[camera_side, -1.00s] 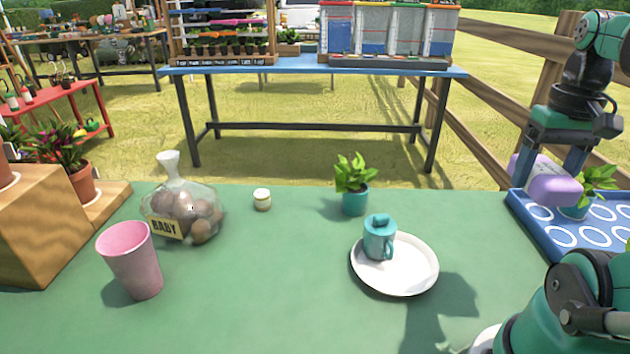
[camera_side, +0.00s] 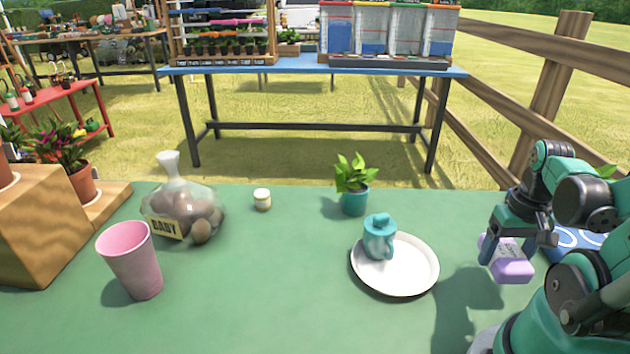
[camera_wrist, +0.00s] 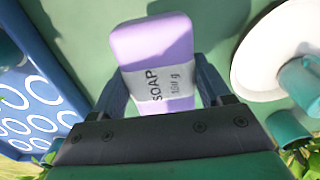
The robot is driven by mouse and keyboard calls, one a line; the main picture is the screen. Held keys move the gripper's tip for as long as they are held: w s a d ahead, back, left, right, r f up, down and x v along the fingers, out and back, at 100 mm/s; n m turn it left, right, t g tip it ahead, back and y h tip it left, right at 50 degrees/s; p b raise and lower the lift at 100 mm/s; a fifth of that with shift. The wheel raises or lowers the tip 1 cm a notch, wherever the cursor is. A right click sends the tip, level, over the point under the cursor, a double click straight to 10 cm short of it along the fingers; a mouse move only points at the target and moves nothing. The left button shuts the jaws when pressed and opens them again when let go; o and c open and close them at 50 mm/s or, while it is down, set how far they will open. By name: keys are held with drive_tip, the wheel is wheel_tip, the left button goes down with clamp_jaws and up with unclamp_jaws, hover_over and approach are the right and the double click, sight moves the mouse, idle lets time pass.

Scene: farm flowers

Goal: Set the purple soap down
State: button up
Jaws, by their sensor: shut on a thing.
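The soap is to the right of the white plate, over the green table (camera_side: 270,290). In the side view it appears held above the table, with a shadow to its lower left. I cannot tell the exact gap beneath it.
A white plate (camera_side: 420,278) holds a teal lidded cup (camera_side: 379,240). A potted plant (camera_side: 354,200) stands behind it. The blue tray with white rings (camera_wrist: 30,100) is beside the soap. A pink cup (camera_side: 132,262), potato bag (camera_side: 185,210) and small jar (camera_side: 262,199) stand left. Mid-table is clear.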

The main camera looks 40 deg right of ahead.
sight(504, 249)
drive_tip(key=shift+f, duration=1.8)
drive_tip(key=o, duration=1.4)
drive_tip(key=shift+c, duration=0.2)
drive_tip(key=shift+r, duration=0.1)
drive_tip(key=shift+r, duration=5.8)
drive_tip(key=shift+w+a, duration=0.1)
drive_tip(key=shift+w, duration=0.2)
drive_tip(key=w+a+n+t, duration=0.7)
drive_tip(key=w+a+n, duration=0.2)
drive_tip(key=w+a, duration=0.5)
drive_tip(key=shift+w+a+r, duration=0.15)
drive_tip(key=shift+w+a, duration=0.05)
drive_tip(key=shift+w, duration=0.55)
